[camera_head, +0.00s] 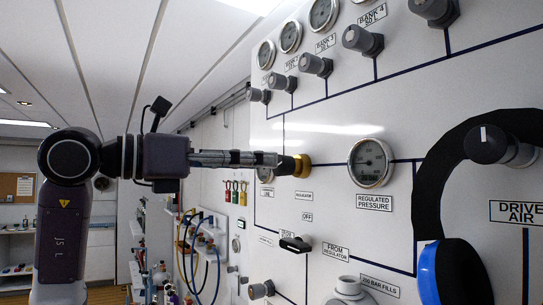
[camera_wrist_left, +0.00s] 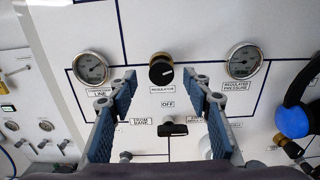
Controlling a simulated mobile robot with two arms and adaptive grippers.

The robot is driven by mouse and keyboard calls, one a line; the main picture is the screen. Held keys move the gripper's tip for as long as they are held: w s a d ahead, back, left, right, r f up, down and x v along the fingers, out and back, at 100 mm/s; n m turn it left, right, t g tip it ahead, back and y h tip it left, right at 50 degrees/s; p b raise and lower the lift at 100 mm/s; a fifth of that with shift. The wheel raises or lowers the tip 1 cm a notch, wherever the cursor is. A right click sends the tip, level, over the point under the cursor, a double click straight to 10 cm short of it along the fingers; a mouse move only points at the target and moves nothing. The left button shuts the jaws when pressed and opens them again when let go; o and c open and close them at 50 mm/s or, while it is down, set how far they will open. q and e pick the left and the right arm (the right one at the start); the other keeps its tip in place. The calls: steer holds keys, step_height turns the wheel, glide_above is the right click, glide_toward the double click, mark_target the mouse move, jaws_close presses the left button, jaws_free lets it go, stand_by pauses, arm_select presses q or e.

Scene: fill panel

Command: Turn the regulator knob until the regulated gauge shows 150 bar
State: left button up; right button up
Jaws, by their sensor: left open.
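The regulator knob (camera_head: 301,165) has a brass collar and sits on the white panel. In the left wrist view the knob (camera_wrist_left: 161,71) is black with a white pointer line. The regulated pressure gauge (camera_head: 371,162) is to its right, and also shows in the left wrist view (camera_wrist_left: 244,61); its reading is too small to tell. My left gripper (camera_head: 277,160) points at the panel with its fingertips close to the knob. In the left wrist view its fingers (camera_wrist_left: 163,82) are open and spread to either side below the knob. Contact cannot be told. My right gripper is out of view.
A line gauge (camera_wrist_left: 90,68) is left of the knob. A black lever valve (camera_head: 295,243) is below it. A black band with a blue cup (camera_head: 453,272) hangs at the right. Bank gauges (camera_head: 323,14) and grey knobs (camera_head: 362,40) run along the top. Hoses (camera_head: 195,245) hang at the left.

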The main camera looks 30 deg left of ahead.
mark_target(284, 166)
arm_select(q)
steer(key=x, duration=0.4)
steer(key=shift+w+d+f+p, duration=0.1)
steer(key=shift+w+d+p, duration=0.1)
steer(key=shift+p, duration=0.2)
steer(key=shift+s, duration=0.1)
steer(key=shift+c, duration=0.3)
steer(key=c, duration=1.1)
steer(key=shift+d+m+p, duration=0.1)
steer(key=shift+m+p, duration=0.45)
steer(key=shift+m, duration=1.65)
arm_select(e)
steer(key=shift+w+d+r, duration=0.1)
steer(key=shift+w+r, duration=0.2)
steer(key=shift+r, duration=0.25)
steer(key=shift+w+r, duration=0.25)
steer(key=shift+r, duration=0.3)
